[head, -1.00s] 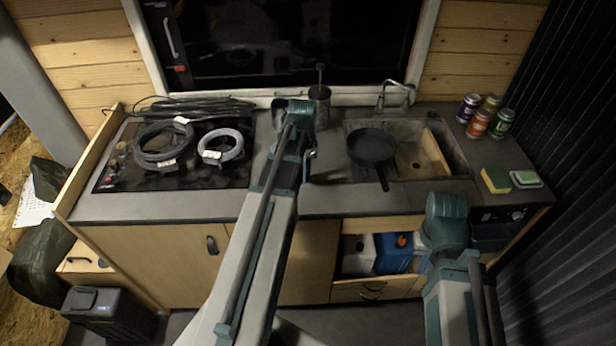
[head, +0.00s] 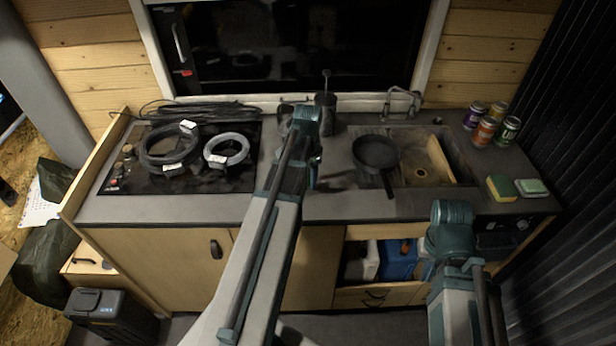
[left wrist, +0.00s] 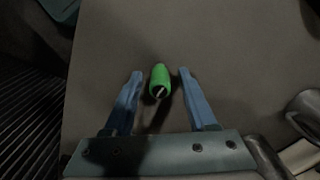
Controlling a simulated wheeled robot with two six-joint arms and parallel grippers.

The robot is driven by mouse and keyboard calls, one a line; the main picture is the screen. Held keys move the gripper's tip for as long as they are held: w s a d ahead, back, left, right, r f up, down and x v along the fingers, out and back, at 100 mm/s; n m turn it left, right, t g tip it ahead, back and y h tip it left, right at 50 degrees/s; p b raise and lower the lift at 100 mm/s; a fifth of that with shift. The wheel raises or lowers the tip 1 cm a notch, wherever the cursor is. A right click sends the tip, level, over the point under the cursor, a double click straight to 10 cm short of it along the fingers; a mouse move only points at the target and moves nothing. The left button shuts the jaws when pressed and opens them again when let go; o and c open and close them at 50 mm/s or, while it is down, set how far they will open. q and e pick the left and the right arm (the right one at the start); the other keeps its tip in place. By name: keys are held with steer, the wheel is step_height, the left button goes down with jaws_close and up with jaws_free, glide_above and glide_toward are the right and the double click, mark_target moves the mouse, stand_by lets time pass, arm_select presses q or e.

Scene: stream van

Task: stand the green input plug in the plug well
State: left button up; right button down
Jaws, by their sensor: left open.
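The green input plug (left wrist: 160,82) shows in the left wrist view as a small rounded green body with a pale tip, over a plain grey surface. My left gripper (left wrist: 160,72) is open, with one blue finger on each side of the plug and a visible gap at both sides. In the head view my left arm reaches over the counter and hides its own gripper and the plug. My right arm is at the lower right in front of the counter; its fingers cannot be made out. I cannot pick out the plug well in either view.
The counter (head: 340,205) holds coiled cables (head: 168,150) on the dark hob at left. A black pan (head: 376,152) lies at the sink (head: 462,165). Several cans (head: 485,132) and a sponge (head: 502,188) are at right. A dark pot (head: 326,100) stands at the back.

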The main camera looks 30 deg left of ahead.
arm_select(q)
step_height(320, 180, up, 7)
steer(key=p, duration=0.6)
steer(key=shift+r+p, duration=0.1)
steer(key=shift+p, duration=0.25)
steer(key=shift+w+a+r+p, duration=0.1)
steer(key=shift+r+p, duration=0.2)
steer(key=shift+p, duration=0.1)
steer(key=shift+r, duration=0.1)
steer(key=shift+d, duration=0.2)
steer(key=s+d, duration=0.5)
steer(key=d, duration=0.5)
steer(key=s+d+n+y, duration=0.1)
steer(key=s+d, duration=0.3)
steer(key=d, duration=0.5)
steer(key=s+d, duration=0.5)
steer(key=d, duration=0.5)
steer(key=f+b, duration=0.5)
steer(key=shift+w+a, duration=0.4)
